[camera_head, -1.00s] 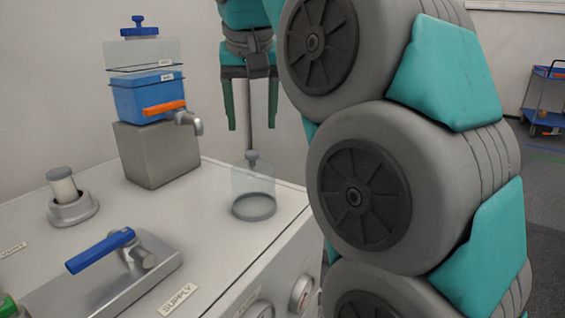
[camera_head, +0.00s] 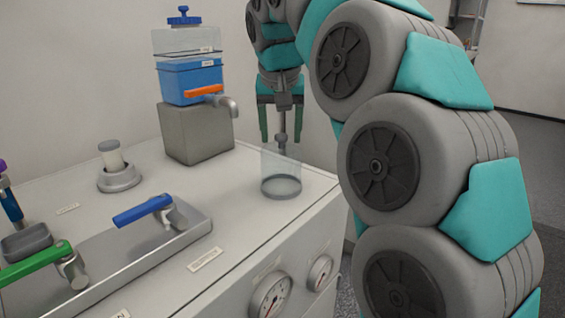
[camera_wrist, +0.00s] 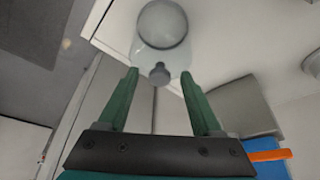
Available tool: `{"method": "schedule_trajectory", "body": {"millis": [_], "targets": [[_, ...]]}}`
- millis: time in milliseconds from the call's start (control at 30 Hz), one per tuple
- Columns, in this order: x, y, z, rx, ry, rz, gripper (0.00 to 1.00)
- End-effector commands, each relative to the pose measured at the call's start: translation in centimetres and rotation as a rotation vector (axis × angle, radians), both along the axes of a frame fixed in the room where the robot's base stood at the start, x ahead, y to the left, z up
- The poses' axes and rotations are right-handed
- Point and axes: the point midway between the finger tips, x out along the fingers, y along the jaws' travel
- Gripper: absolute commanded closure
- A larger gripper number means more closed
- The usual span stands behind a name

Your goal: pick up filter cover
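The filter cover (camera_head: 281,172) is a clear cylinder with a grey knob on top. It stands upright on the white machine top near the right edge. My gripper (camera_head: 281,128) is open, its two green fingers pointing down just above the cover, around the height of its knob. In the wrist view, the cover (camera_wrist: 160,28) lies ahead of my gripper (camera_wrist: 159,75), and its knob appears between the fingertips with a gap on both sides. I cannot tell whether the fingers reach down past the knob. Nothing is held.
A white filter (camera_head: 112,157) sits in a round metal holder at the left. A blue container (camera_head: 192,82) with an orange-handled tap stands on a grey block (camera_head: 195,135) behind. Blue (camera_head: 143,211) and green (camera_head: 35,264) handles stand in front. Gauges (camera_head: 270,296) line the front face.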

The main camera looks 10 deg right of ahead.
Motion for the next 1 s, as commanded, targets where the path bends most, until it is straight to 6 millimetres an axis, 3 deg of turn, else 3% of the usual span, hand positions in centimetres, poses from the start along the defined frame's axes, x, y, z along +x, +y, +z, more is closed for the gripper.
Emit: {"method": "schedule_trajectory", "body": {"millis": [67,567,1000], "targets": [[-0.01,-0.01,0.02,0.0,0.0,0.0,0.44],[-0.03,-0.02,0.03,0.0,0.0,0.0,1.0],[-0.04,-0.02,0.05,0.0,0.0,0.0,1.0]]}}
